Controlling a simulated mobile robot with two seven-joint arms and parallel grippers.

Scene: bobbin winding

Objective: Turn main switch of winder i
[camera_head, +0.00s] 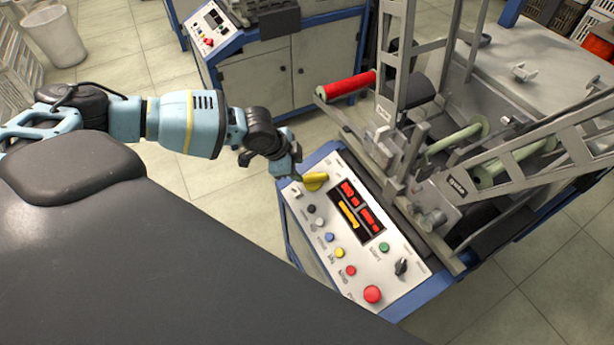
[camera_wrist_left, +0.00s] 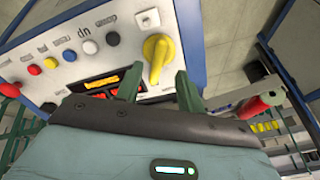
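The main switch is a yellow rotary knob (camera_head: 315,181) at the upper left corner of the winder's white control panel (camera_head: 372,264). In the left wrist view the yellow knob (camera_wrist_left: 158,50) sits on its round base with its handle pointing down toward my fingers. My left gripper (camera_head: 296,172) is at the knob's left side in the head view. In the left wrist view my left gripper (camera_wrist_left: 158,88) is open, its two green fingers apart near the handle's lower end. Contact with the knob cannot be told. My right gripper is not in view.
Lit red and orange displays (camera_head: 358,208) sit beside the knob. Several coloured buttons, a red push button (camera_head: 372,294) and a black selector (camera_head: 401,267) share the panel. The winder's metal frame and a red bobbin (camera_head: 350,85) stand close behind. A second machine (camera_head: 275,60) is farther back.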

